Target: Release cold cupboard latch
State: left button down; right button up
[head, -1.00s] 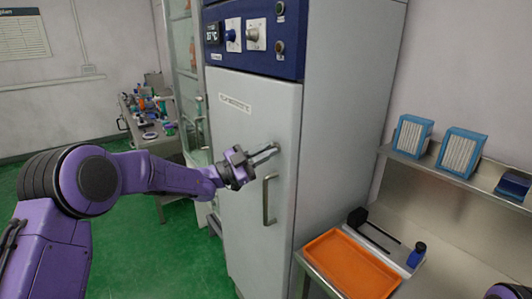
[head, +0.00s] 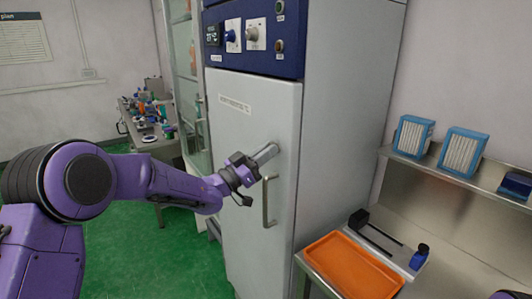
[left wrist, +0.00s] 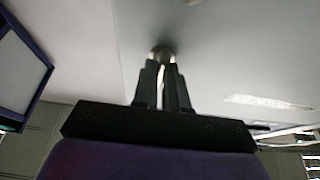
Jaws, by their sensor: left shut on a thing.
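The cold cupboard (head: 250,130) is a tall grey cabinet with its door closed. A silver lever-like latch (head: 267,152) sits near the right edge of the door, slanting down to the left. My left gripper (head: 255,163) is at the latch, shut on its lower left part. In the left wrist view the two dark fingers (left wrist: 163,82) close around the latch, and its round pivot (left wrist: 162,53) shows just beyond their tips. The fingers hide part of the latch.
A vertical bar handle (head: 267,200) is just below the latch. A blue control panel (head: 255,37) tops the cupboard. At right, a steel bench holds an orange tray (head: 350,266); blue-framed racks (head: 413,136) stand on a shelf. Green floor is clear at left.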

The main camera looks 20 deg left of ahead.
dwell(0.4)
pick_arm(q)
jog(key=c, duration=1.2)
grip_release()
jog(key=shift+o, duration=0.2)
jog(key=shift+s+a+f+b, duration=0.15)
jog(key=shift+s+f+b, duration=0.05)
jog(key=shift+f+b, duration=0.1)
jog(key=b+v, duration=0.4)
jog(key=v, duration=0.5)
jog(key=shift+s+a, duration=0.2)
jog(key=shift+s, duration=0.2)
